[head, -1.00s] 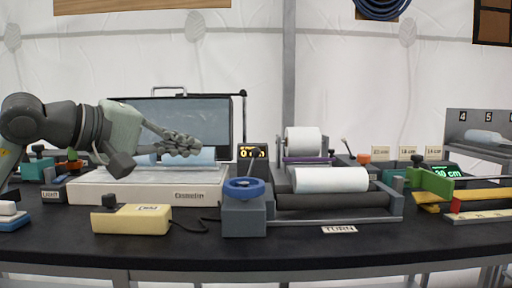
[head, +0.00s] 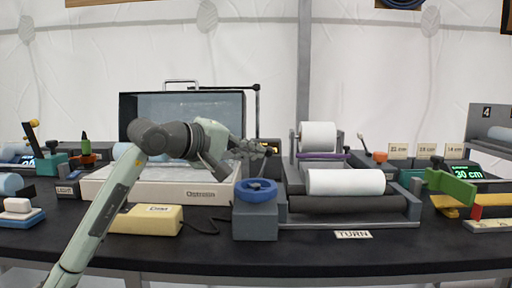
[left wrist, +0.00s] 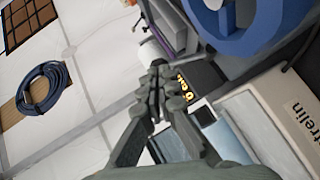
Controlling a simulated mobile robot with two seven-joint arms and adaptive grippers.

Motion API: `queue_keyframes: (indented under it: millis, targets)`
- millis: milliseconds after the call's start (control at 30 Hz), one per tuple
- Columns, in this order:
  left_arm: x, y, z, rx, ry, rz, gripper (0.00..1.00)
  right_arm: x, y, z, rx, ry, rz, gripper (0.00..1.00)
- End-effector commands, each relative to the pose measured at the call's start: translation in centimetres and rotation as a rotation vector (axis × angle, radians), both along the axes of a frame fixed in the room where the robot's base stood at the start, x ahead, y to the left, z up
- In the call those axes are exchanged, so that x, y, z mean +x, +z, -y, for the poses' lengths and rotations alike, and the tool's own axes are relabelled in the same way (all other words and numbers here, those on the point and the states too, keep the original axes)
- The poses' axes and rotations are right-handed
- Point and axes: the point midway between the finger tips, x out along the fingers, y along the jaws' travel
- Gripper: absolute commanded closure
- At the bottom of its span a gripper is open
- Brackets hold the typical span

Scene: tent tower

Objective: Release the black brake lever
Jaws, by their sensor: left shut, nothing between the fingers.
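My left gripper (head: 262,149) reaches in from the left over the white case and is shut and empty. Its fingertips hover behind the blue handwheel (head: 256,190), in front of the small display box. In the left wrist view the shut fingertips (left wrist: 163,80) lie beside the display box (left wrist: 193,88), with the blue wheel (left wrist: 262,25) above right. I cannot tell for sure which part is the black brake lever. A thin dark lever with a pale tip (head: 361,142) stands right of the rollers, apart from the gripper. My right gripper is not in view.
The roller stand holds a white roll (head: 345,182) and a smaller white roll (head: 318,137) behind. The white case (head: 180,196) with raised lid lies left, a yellow box (head: 147,218) before it. A TURN label (head: 353,234) lies on the black table.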

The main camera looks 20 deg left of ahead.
Motion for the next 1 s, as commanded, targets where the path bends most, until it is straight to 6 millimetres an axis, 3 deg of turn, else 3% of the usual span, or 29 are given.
queue_keyframes:
  millis: [533,700,1000]
  targets:
    - [0.8,0.0,0.5,0.017,-0.001,-0.002,1.0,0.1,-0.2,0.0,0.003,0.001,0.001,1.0]
    - [1.0,0.1,1.2,0.103,0.002,-0.026,1.0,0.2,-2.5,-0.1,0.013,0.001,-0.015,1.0]
    - [1.2,-0.3,2.0,0.106,0.0,-0.032,1.0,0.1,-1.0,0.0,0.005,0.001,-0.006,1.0]
